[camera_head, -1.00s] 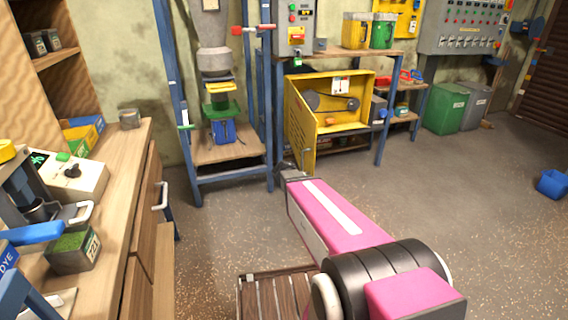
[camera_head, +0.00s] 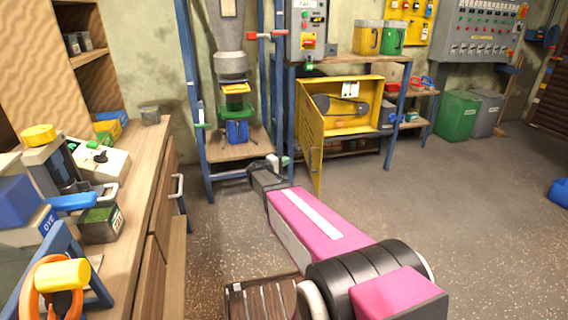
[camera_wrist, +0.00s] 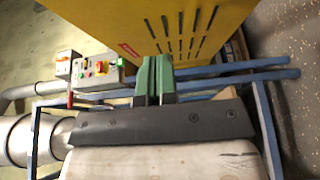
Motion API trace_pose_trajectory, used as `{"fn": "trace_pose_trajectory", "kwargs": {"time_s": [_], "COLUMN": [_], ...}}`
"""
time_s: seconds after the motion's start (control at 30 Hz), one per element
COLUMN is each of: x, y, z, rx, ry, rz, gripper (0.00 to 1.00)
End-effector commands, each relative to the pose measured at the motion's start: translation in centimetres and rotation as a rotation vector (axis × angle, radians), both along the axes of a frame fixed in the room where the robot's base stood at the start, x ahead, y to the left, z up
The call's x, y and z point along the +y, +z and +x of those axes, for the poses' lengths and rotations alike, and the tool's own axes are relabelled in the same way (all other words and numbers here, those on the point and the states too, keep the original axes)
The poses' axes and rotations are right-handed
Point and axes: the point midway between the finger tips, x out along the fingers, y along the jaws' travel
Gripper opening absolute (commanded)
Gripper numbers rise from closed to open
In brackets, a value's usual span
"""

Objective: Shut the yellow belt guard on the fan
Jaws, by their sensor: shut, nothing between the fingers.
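The yellow belt guard (camera_head: 310,145) stands open, swung out toward me from the left side of the fan's yellow housing (camera_head: 372,122). The belt and pulleys (camera_head: 340,105) inside are exposed. In the wrist view the guard (camera_wrist: 185,28) is a big yellow slotted panel across the top. My gripper (camera_head: 284,161) is just left of the guard, on its outer side. Its green fingers (camera_wrist: 154,72) are shut together with nothing between them. Their tips overlap the lower edge of the panel in the wrist view; I cannot tell whether they touch it.
A blue frame (camera_head: 203,165) with a hopper stands left of the guard. A wooden bench (camera_head: 140,165) with several items runs along the left. Green and grey bins (camera_head: 458,117) stand at the back right. The floor (camera_head: 430,210) right of my arm is clear.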

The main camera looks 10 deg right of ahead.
Motion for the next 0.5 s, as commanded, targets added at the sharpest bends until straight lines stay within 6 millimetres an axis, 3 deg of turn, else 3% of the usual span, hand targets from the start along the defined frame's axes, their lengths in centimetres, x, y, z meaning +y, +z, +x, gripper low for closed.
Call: {"fn": "trace_pose_trajectory", "kwargs": {"time_s": [0.33,0.5], "x": [-6.0,-8.2], "y": [-0.2,-0.1], "z": [3.0,1.9], "rx": [0.001,0.001], "ry": [-0.001,-0.001], "rz": [0.002,0.002], "gripper": [0.00,0.00]}}
